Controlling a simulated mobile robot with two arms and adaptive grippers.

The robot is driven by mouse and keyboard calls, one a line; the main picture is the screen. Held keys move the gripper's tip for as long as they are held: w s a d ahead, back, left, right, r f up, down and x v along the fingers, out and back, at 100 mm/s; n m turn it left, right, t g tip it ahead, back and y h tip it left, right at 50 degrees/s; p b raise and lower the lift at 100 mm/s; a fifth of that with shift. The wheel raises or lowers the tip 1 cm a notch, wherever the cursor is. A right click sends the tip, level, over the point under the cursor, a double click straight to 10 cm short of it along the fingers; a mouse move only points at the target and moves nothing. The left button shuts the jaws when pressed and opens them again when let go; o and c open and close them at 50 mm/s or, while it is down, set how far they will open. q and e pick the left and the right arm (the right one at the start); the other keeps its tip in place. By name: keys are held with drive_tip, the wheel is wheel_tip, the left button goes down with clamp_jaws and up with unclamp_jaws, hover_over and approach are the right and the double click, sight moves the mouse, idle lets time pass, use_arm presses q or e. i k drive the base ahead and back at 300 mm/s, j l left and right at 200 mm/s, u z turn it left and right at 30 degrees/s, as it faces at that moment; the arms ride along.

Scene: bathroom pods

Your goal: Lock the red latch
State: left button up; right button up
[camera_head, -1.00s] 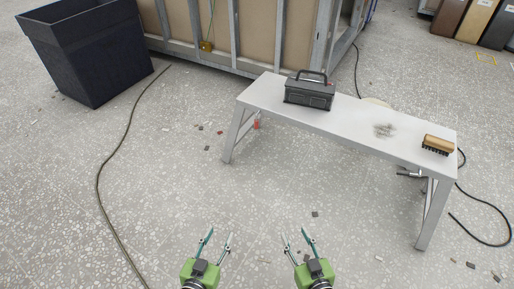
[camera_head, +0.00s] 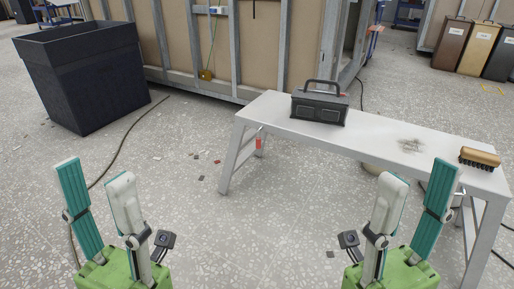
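A small red latch (camera_head: 258,143) shows at the left end of the white folding bench (camera_head: 375,126), on the leg brace just under the top. My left gripper (camera_head: 97,188) is at the lower left, raised and open, with nothing between its fingers. My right gripper (camera_head: 412,198) is at the lower right, also open and empty; it covers part of the floor in front of the bench's right legs. Both grippers are apart from the bench and the latch. The latch is too small to tell how it is set.
A black toolbox (camera_head: 320,104) and a brush (camera_head: 480,157) sit on the bench top. A dark planter bin (camera_head: 88,82) stands at the left, with a cable (camera_head: 128,137) on the floor beside it. A framed wall (camera_head: 225,45) stands behind. The floor before the bench is mostly clear.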

sight(258, 139)
drive_tip(key=i+l+u, duration=0.2)
drive_tip(key=i+u, duration=0.15)
drive_tip(key=i+l+u, duration=0.35)
drive_tip(key=i+j, duration=0.05)
